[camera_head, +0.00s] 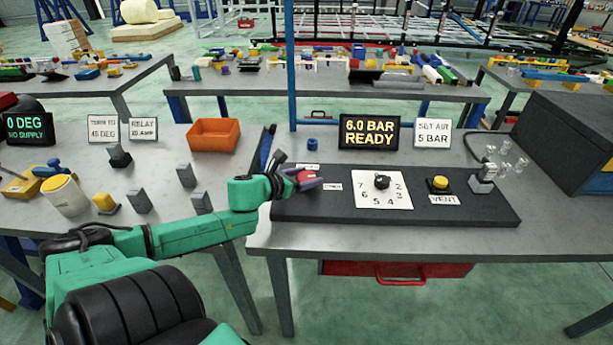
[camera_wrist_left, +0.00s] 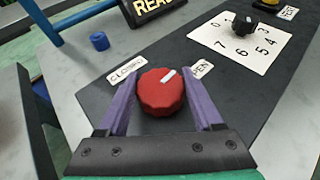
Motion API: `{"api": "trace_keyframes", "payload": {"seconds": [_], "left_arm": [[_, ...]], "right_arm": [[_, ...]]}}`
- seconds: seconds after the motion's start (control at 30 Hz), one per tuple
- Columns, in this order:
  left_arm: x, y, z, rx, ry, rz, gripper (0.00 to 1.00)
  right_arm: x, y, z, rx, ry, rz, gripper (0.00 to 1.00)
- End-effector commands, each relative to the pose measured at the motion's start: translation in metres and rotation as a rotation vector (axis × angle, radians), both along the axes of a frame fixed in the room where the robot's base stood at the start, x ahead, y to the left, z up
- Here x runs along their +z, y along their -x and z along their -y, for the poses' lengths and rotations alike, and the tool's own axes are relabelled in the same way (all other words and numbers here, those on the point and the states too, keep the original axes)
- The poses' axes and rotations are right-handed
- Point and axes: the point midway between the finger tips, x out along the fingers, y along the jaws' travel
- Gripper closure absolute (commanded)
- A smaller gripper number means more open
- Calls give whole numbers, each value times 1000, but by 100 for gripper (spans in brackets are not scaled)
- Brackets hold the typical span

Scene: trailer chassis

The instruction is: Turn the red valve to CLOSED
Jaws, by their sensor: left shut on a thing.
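The red valve (camera_head: 306,177) is a round knob at the left end of the black panel (camera_head: 450,207). In the left wrist view the red valve (camera_wrist_left: 160,96) has a white mark pointing up and right, towards the OPEN label (camera_wrist_left: 201,68). The CLOSED label (camera_wrist_left: 126,70) lies to its upper left. My left gripper (camera_head: 300,178) reaches in from the left and is shut on the valve, with one purple finger on each side in the left wrist view (camera_wrist_left: 160,85). My right gripper is not in view.
A display (camera_head: 369,132) reading 6.0 BAR READY stands behind. A blue cap (camera_head: 313,144) and an orange bin (camera_head: 214,135) are nearby.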

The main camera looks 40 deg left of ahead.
Motion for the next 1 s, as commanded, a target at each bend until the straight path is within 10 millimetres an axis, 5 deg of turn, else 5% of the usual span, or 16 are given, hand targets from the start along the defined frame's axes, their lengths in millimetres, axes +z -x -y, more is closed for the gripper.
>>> {"api": "trace_keyframes", "payload": {"seconds": [1.0], "left_arm": [[4, -2, 3, 902, 6, 0, 88]], "right_arm": [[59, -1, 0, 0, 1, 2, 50]]}}
